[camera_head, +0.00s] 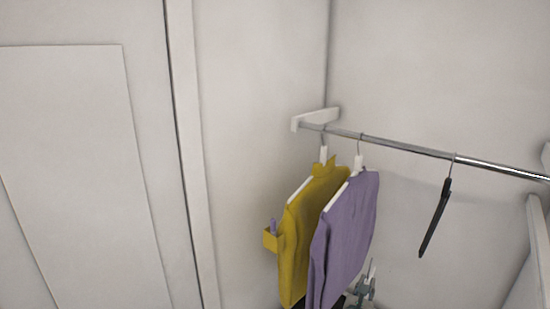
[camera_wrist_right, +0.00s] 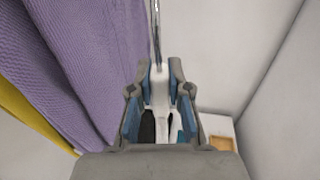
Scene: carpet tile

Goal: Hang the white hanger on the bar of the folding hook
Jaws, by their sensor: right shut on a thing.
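My right gripper (camera_head: 364,287) is low in the head view, just right of the purple garment's lower part and well below the metal bar (camera_head: 405,146). In the right wrist view, the gripper (camera_wrist_right: 160,95) is shut on the white neck of the white hanger (camera_wrist_right: 159,88). The hanger's metal hook (camera_wrist_right: 156,35) points up from between the fingers. The hanger's lower part is mostly hidden by the gripper. The bar runs from a white bracket (camera_head: 318,118) to the right edge. I cannot pick out a separate folding hook. My left gripper is not in view.
A yellow garment (camera_head: 312,225) and a purple garment (camera_head: 345,230) hang on the bar at its left end; the purple one (camera_wrist_right: 85,60) is close beside my right gripper. A black hanger (camera_head: 435,218) hangs farther right. The bar between purple garment and black hanger is bare.

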